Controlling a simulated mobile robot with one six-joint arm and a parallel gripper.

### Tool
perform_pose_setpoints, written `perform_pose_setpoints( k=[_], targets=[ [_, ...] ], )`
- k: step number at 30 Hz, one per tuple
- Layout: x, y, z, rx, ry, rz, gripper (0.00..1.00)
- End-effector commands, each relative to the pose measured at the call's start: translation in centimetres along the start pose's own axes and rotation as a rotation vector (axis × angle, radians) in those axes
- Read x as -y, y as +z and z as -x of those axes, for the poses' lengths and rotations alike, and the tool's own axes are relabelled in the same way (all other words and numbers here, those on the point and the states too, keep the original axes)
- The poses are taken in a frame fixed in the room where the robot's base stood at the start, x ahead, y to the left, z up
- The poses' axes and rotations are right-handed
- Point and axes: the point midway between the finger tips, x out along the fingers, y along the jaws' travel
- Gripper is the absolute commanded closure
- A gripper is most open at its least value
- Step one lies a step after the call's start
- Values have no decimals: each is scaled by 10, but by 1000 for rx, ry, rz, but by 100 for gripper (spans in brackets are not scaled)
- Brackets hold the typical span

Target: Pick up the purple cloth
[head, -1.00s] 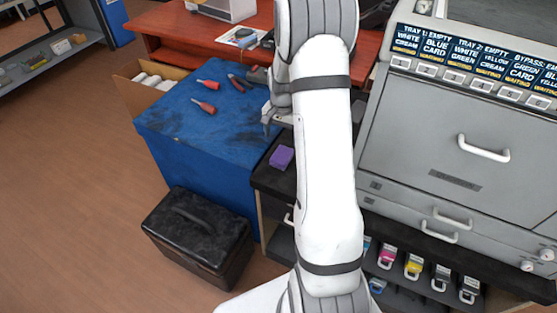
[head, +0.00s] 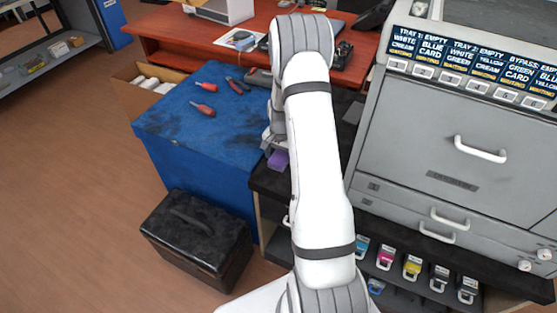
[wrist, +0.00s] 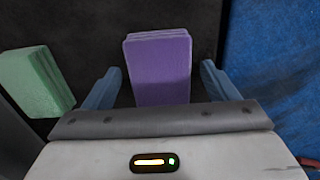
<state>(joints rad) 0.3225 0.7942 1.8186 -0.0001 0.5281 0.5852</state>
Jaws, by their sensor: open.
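The purple cloth (wrist: 160,68) is a folded, layered block on a dark surface. In the wrist view it lies between the two blue fingers of my gripper (wrist: 160,88), with a gap on each side. My gripper is open and holds nothing. In the head view the purple cloth (head: 278,160) shows just below my gripper (head: 270,147), partly hidden by it, near the left edge of the dark counter.
A green folded cloth (wrist: 38,80) lies just left of my left finger in the wrist view. The blue-covered table (head: 175,125) with red-handled tools stands left of the counter. The grey printer (head: 450,130) stands to the right. A black case (head: 197,240) is on the floor.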

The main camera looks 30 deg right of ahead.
Motion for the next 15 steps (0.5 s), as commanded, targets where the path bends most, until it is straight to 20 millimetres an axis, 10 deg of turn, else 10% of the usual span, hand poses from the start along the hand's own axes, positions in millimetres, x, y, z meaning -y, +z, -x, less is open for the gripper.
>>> perform_pose_setpoints(
  k=[15],
  targets=[
    [0,0,0,0,0,-1,56]
  ],
)
